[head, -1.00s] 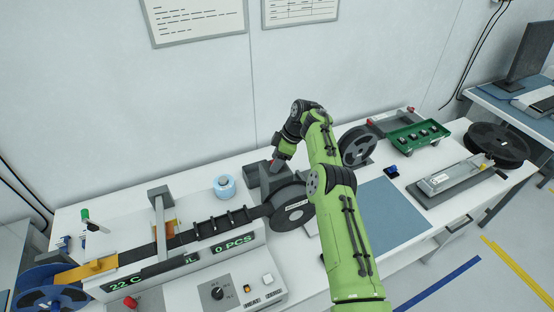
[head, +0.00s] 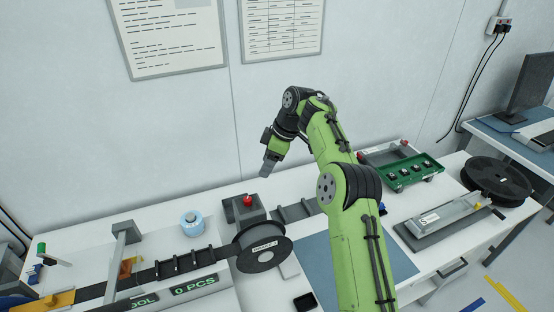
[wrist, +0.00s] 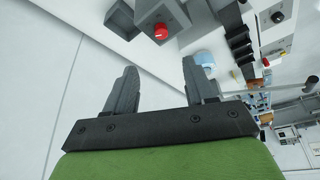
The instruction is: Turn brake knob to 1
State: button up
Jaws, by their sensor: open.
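A red knob (head: 247,200) sits on top of a dark grey box (head: 232,214), behind the black reel (head: 262,247). I take it for the brake knob; no scale or number can be read on it. It also shows in the wrist view (wrist: 160,31), ahead of the fingertips. My gripper (head: 268,169) is above and to the right of the knob in the head view, apart from it. In the wrist view my gripper (wrist: 159,64) has its two fingers spread, with nothing between them.
A blue-white tape roll (head: 193,224) stands left of the box. A black track (head: 180,262) with a "0 PCS" display (head: 194,284) runs left from the reel. A green tray (head: 405,170) and a blue mat (head: 318,262) lie to the right. The air around my gripper is clear.

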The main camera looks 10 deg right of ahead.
jog(key=shift+s+a, duration=0.15)
jog(key=shift+a, duration=0.1)
jog(key=m+h+b, duration=0.2)
jog(key=m+b, duration=0.1)
jog(key=m, duration=0.3)
send_over(247, 199)
jog(key=s, duration=0.3)
jog(key=f, duration=0.1)
jog(key=s+m+t+h+b, duration=0.2)
jog(key=s+m+t+h, duration=0.15)
jog(key=m, duration=0.55)
jog(key=shift+y, duration=0.35)
jog(key=x, duration=0.5)
jog(key=p+x, duration=0.1)
jog(key=x, duration=0.8)
jog(key=shift+w+a+f+p, duration=0.2)
jog(key=shift+f+p, duration=0.1)
jog(key=shift+f, duration=0.1)
jog(key=shift+s, duration=0.1)
jog(key=shift+c, duration=0.4)
grip_shut()
